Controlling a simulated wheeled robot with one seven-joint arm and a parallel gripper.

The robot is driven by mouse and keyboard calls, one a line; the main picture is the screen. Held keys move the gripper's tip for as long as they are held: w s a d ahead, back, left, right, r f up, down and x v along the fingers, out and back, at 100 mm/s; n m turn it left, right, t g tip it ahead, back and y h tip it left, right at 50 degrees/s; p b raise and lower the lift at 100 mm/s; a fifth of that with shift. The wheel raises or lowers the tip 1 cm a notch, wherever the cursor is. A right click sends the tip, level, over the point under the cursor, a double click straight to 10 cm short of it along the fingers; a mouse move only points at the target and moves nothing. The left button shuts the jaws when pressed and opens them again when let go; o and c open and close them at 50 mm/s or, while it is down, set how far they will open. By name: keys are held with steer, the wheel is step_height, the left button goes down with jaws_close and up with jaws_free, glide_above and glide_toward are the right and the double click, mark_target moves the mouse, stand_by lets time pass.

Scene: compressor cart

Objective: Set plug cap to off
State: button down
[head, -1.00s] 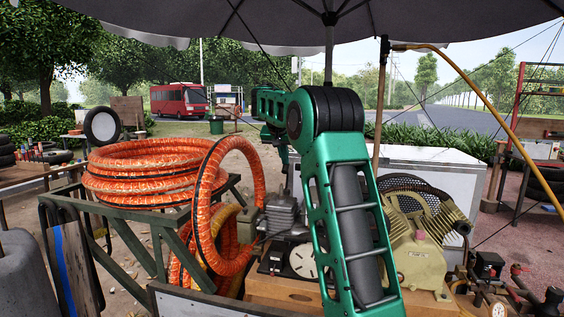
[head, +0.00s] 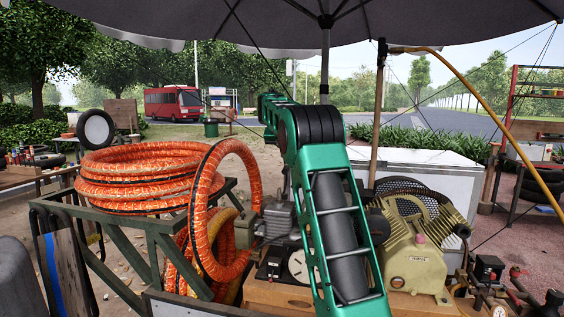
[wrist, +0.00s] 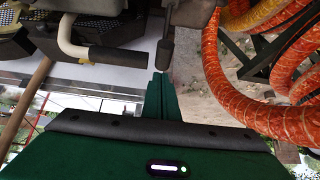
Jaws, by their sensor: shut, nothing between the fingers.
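I cannot pick out the plug cap for certain. In the wrist view, which looks upside down, a dark cylinder on a thin stem (wrist: 165,52) is just beyond my gripper (wrist: 162,76); it may be the cap. My gripper is shut and empty, with its tips close to that cylinder; I cannot tell whether they touch. In the head view my green arm hides the gripper. A grey finned engine (head: 278,221) stands left of the arm, partly covered by it.
A black grip on a bent pale rod (wrist: 118,60) is near my fingers. Orange hose coils (head: 150,180) lie on a metal rack to the left. A beige compressor (head: 418,260) and gauges stand right of my arm. A white chest (head: 440,165) is behind.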

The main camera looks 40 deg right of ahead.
steer(key=shift+f, duration=0.2)
stand_by(0.4)
steer(key=shift+s+a+f, duration=0.4)
steer(key=shift+s+a, duration=0.1)
steer(key=shift+a, duration=0.15)
step_height(320, 180, up, 15)
steer(key=s+a, duration=0.2)
steer(key=a, duration=0.1)
steer(key=s+a+f+n+g+y, duration=0.1)
steer(key=s+a+f+y, duration=0.1)
steer(key=s+a+f, duration=0.7)
steer(key=s+a+f+n+g+y, duration=0.1)
steer(key=s+a+f, duration=0.8)
steer(key=s, duration=1.4)
steer(key=s+a+f+n+g+y, duration=0.2)
steer(key=s+a+f, duration=0.7)
steer(key=s+f, duration=0.7)
steer(key=shift+s+a+f+g+y, duration=0.25)
steer(key=shift+s+f+g+y, duration=0.1)
steer(key=shift+y, duration=0.25)
